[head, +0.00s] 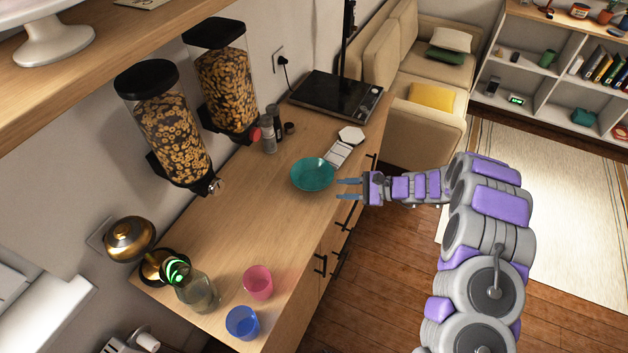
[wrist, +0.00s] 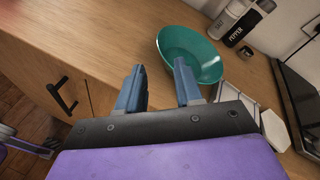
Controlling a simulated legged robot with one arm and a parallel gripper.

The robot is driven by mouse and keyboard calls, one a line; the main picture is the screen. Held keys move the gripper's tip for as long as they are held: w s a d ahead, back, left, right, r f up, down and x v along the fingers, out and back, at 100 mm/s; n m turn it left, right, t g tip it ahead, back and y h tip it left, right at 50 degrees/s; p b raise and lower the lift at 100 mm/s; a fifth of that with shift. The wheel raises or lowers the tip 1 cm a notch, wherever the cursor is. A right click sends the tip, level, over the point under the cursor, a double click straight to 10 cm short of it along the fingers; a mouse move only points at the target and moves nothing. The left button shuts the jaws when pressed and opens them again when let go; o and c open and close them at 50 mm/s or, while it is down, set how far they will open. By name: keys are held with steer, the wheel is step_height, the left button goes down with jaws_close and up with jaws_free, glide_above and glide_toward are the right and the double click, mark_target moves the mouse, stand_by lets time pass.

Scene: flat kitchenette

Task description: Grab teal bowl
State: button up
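The teal bowl (head: 312,174) stands upright on the wooden counter in the head view, near the counter's front edge. It looks empty. My gripper (head: 348,189) is just to the right of the bowl, its fingers pointing at it, open and empty. In the wrist view the bowl (wrist: 190,52) lies beyond the fingertips, more toward the right finger. The two blue-grey fingers of my gripper (wrist: 160,72) are spread apart with nothing between them. I cannot tell whether a fingertip touches the bowl.
Salt and pepper containers (head: 268,136) stand behind the bowl. A white hexagonal item (head: 351,135) and a black cooktop (head: 336,97) are farther along. Cereal dispensers (head: 170,125) hang on the wall. A pink cup (head: 257,282), blue cup (head: 242,323) and glass jug (head: 197,292) stand nearer.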

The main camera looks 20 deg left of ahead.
steer(key=b+x, duration=0.2)
steer(key=x, duration=1)
steer(key=shift+r, duration=0.15)
steer(key=shift+d+r, duration=0.15)
steer(key=shift+d, duration=0.25)
steer(key=c, duration=0.5)
jaws_close()
steer(key=shift+a, duration=0.1)
steer(key=shift+a, duration=0.1)
